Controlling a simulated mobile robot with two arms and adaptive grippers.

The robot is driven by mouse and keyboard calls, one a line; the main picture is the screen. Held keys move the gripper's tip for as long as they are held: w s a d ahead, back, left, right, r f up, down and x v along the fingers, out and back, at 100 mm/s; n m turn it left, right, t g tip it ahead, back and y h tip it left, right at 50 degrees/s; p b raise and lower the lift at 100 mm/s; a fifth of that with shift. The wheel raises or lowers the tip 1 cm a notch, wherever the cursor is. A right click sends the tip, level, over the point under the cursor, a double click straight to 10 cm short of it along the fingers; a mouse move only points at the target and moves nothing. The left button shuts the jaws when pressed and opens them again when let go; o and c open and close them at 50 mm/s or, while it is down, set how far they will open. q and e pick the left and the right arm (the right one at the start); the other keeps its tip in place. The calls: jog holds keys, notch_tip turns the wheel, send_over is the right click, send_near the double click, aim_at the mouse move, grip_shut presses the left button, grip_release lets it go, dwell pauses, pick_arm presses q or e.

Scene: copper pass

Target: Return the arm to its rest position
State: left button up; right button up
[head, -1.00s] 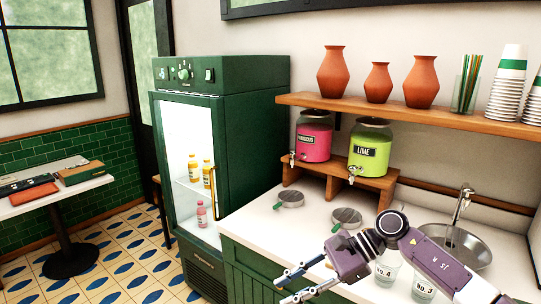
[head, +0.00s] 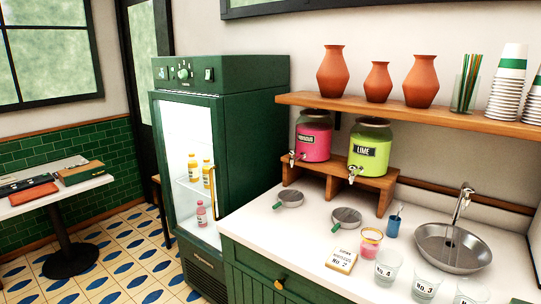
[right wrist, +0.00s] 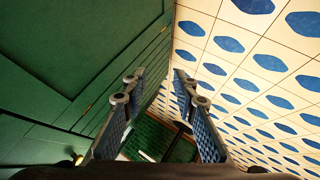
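No arm or gripper of mine shows in the head view. My right gripper (right wrist: 158,82) shows in the right wrist view. Its two fingers are spread apart with nothing between them, so it is open and empty. It is beside a green panelled front (right wrist: 70,50) at the left, with the patterned tile floor (right wrist: 250,70) at the right. I see no contact between the fingers and the panels. My left gripper is not in any view.
The white counter (head: 310,235) holds numbered glasses (head: 386,268), a pink cup (head: 370,241), a blue cup (head: 393,226), a card (head: 342,261), strainers (head: 346,217) and a sink (head: 452,245). Drink dispensers (head: 370,150) stand behind. A lit fridge (head: 222,75) stands left of the counter.

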jog(key=s+f+m+g, duration=0.2)
jog(key=s+f+m, duration=0.1)
jog(key=s, duration=0.9)
jog(key=s+d+f+m+g+h, duration=0.1)
jog(key=s+f+m+g, duration=0.2)
jog(key=s, duration=0.9)
jog(key=s+d+f+m+g+h, duration=0.1)
jog(key=s+f+m+g, duration=0.2)
jog(key=s+f, duration=0.4)
jog(key=s, duration=0.5)
jog(key=shift+s+d+m, duration=0.2)
jog(key=shift+s+m, duration=0.1)
jog(key=shift+s, duration=0.1)
